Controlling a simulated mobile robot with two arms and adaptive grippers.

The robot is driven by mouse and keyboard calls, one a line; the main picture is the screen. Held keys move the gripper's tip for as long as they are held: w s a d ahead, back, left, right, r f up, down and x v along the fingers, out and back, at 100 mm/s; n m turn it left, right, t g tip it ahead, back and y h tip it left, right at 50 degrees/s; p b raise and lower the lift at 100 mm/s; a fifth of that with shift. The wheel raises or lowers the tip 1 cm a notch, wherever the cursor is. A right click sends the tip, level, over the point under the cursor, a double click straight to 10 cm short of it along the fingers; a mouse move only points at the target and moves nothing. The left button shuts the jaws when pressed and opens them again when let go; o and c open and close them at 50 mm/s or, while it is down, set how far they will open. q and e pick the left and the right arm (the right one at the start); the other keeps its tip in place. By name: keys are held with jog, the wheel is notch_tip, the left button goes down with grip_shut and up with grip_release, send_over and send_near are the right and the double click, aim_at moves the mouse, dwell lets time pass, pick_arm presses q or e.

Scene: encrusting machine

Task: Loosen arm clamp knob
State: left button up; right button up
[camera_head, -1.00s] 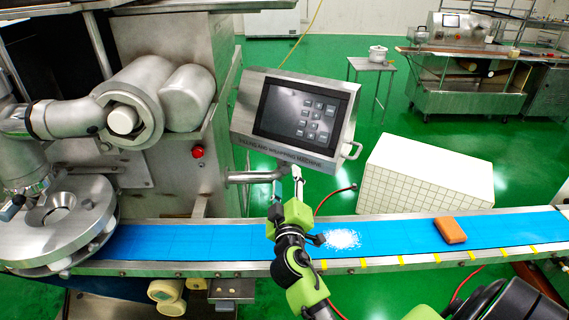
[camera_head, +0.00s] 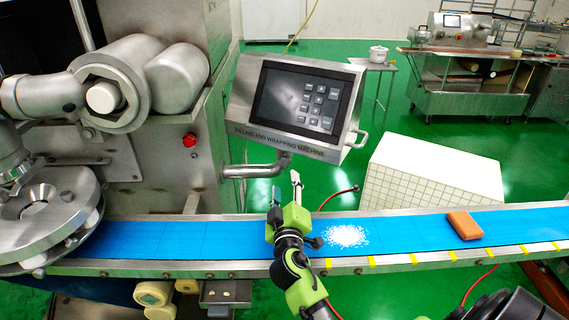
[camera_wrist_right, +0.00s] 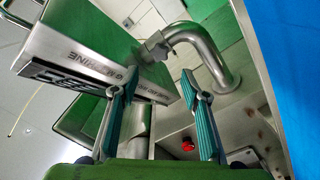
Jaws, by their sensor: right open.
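The control panel (camera_head: 300,103) of the machine is held by a bent steel pipe arm (camera_head: 250,171), which also shows in the wrist view (camera_wrist_right: 205,50). In the wrist view a small metal clamp piece (camera_wrist_right: 153,43) sits at the pipe's end near the panel; I cannot make out a separate knob clearly. My right gripper (camera_head: 286,187) is open and empty, below the panel and the pipe end, above the conveyor. In the wrist view its two fingers (camera_wrist_right: 158,82) are apart, pointing toward the pipe and panel, with nothing between them. My left gripper is out of view.
The blue conveyor belt (camera_head: 405,231) runs below, with white powder (camera_head: 347,236) and an orange block (camera_head: 465,225) on it. A red button (camera_head: 190,140) is on the machine body. A white tiled box (camera_head: 435,175) stands behind the belt. Open green floor lies beyond.

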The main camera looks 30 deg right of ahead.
aim_at(285, 163)
jog(key=p+x, duration=0.1)
jog(key=x, duration=1.1)
jog(key=shift+s, duration=0.1)
jog(key=c, duration=1.1)
